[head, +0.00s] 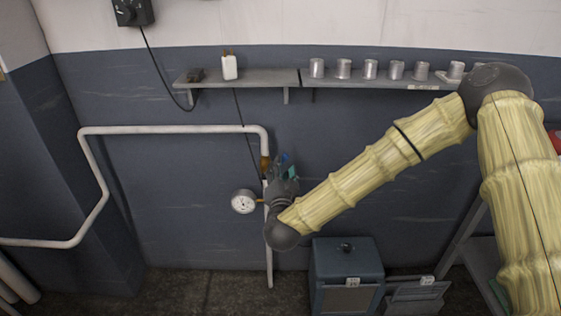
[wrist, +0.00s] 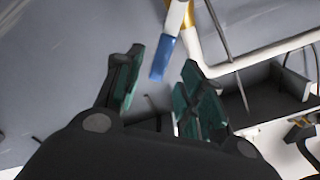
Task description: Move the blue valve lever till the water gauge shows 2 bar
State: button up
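The blue valve lever (wrist: 162,57) shows in the wrist view just beyond and between the fingertips of my gripper (wrist: 155,82). The gripper's green-padded fingers stand apart with a gap between them, and I see nothing held. In the head view my gripper (head: 285,172) is at the vertical pipe, and only a small bit of blue shows there; the arm hides most of the valve. The water gauge (head: 244,202) is a round white dial left of the pipe; its needle is too small to read. A brass fitting (head: 265,165) sits on the pipe.
A white pipe (head: 170,130) runs along the wall. A blue-grey cabinet (head: 346,262) stands on the floor below my arm. The wall left of the gauge is clear.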

jog(key=shift+w, duration=2.65)
grip_shut()
